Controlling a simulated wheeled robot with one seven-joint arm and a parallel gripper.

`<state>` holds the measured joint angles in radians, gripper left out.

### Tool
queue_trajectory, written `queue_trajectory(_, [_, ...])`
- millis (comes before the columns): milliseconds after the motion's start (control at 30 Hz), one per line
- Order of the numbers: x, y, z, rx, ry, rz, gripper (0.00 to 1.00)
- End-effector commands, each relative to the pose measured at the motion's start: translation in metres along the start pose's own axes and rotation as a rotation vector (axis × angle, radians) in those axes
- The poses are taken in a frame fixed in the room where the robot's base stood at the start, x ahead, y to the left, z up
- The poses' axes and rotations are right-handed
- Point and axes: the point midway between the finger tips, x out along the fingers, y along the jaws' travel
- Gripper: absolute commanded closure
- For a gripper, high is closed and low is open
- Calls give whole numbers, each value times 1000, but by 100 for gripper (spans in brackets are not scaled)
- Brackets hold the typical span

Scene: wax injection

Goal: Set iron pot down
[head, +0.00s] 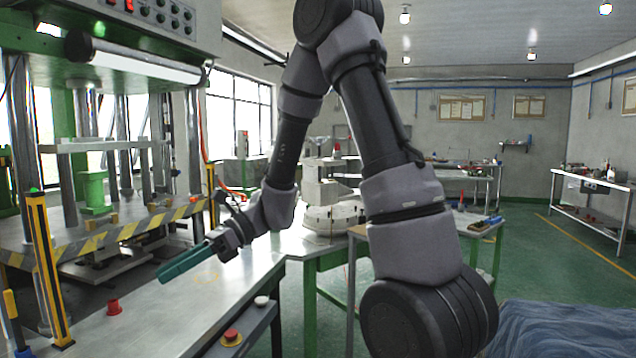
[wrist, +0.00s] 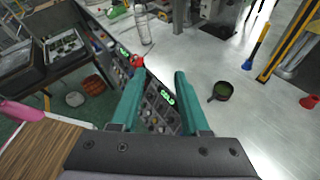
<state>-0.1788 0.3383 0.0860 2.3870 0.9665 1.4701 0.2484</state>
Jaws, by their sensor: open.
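The iron pot (wrist: 221,91) is a small dark round pan with a short handle. It sits upright on the bare metal tabletop in the wrist view, right of my gripper's fingers and apart from them. I cannot make it out in the head view. My gripper (wrist: 159,78) has two teal fingers spread with a clear gap and nothing between them. In the head view my gripper (head: 186,263) hangs above the metal worktable (head: 150,331), fingers pointing left.
A red cup-like piece (head: 114,307) stands on the worktable near a yellow-black post (head: 47,270). A red button (head: 231,337) is at the front edge. The press (head: 95,160) stands behind on the left. A clear bottle (wrist: 142,24) stands at the top of the wrist view.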

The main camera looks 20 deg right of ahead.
Motion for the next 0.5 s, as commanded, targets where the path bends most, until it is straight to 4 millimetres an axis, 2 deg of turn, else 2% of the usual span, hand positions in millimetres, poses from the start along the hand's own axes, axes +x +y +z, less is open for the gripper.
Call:
queue_trajectory(33, [-16, 12, 8, -117, 67, -9, 54])
queue_trajectory(200, [-68, 46, 12, -469, 326, -28, 54])
queue_trajectory(367, [-123, 72, 12, -776, 602, -62, 54])
queue_trajectory(500, [-176, 92, 15, -1020, 871, -94, 54])
